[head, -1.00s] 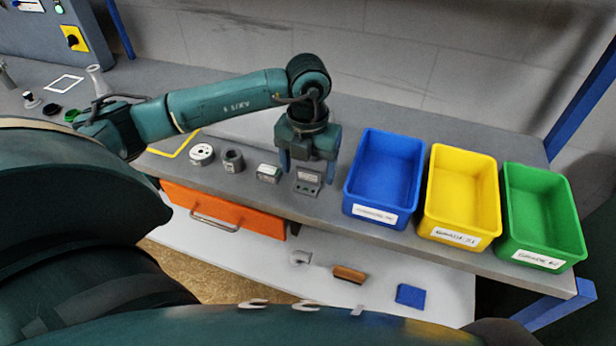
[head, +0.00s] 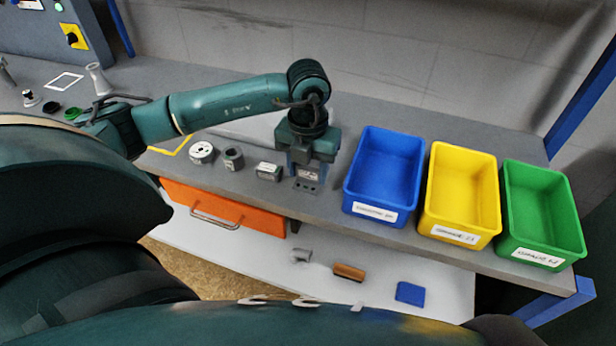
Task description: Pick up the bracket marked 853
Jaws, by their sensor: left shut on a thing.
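In the head view, a small grey metal bracket (head: 307,182) with a pale label stands near the front edge of the grey bench, left of the blue bin. The label's marking is too small to read. My left gripper (head: 307,169) points down over the bracket and is shut on its upper part. The gripper partly hides the bracket's top. The bracket is at or very near the bench top; I cannot tell whether it touches. My right gripper is not in view.
Blue (head: 383,178), yellow (head: 459,195) and green (head: 542,213) bins stand to the right. A labelled block (head: 269,172), a grey ring (head: 233,159) and a white round part (head: 202,152) stand to the left. An orange drawer (head: 222,212) is below the bench top.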

